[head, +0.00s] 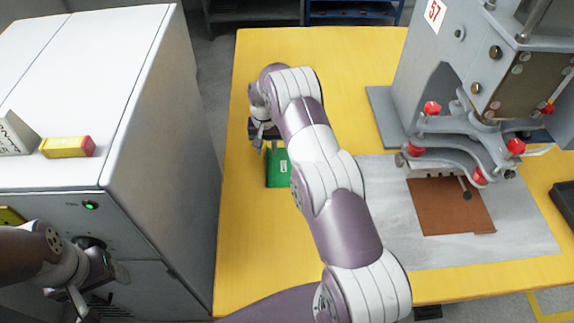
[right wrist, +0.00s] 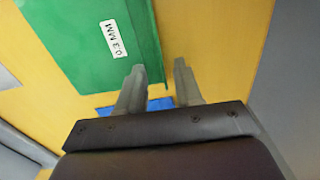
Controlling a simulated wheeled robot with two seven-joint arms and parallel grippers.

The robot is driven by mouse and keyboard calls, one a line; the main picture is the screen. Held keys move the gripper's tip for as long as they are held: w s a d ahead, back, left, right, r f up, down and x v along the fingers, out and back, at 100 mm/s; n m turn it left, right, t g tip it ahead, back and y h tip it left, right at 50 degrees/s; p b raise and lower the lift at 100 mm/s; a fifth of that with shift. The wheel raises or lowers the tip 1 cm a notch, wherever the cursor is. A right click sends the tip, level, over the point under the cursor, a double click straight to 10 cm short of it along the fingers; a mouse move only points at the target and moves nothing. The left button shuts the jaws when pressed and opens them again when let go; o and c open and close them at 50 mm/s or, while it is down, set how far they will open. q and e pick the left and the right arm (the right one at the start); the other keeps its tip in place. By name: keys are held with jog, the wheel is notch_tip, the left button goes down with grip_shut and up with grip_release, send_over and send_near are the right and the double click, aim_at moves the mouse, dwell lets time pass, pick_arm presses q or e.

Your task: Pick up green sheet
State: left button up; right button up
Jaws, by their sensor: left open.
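The green sheet (head: 277,168) lies on the yellow table, partly hidden behind my right arm in the head view. In the right wrist view the green sheet (right wrist: 85,45) carries a white label reading "0.3 MM". My right gripper (right wrist: 160,68) is open, its fingers apart at the sheet's edge. I cannot tell whether they touch it. In the head view my right gripper (head: 268,145) is at the sheet's far end, partly hidden by its own arm. My left gripper (head: 98,285) is open and empty in front of the cabinet at the lower left.
A blue piece (right wrist: 155,104) shows beside the green sheet. A grey press (head: 455,75) marked 57 stands at the right, with a brown sheet (head: 440,212) on a grey mat (head: 525,235). A white cabinet (head: 165,150) stands at the left, bearing a yellow-and-red block (head: 66,147).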

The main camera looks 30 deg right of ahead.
jog(key=shift+w+a+f, duration=0.1)
jog(key=shift+w+f, duration=0.05)
jog(key=shift+f, duration=0.8)
grip_shut()
jog(key=shift+r, duration=0.1)
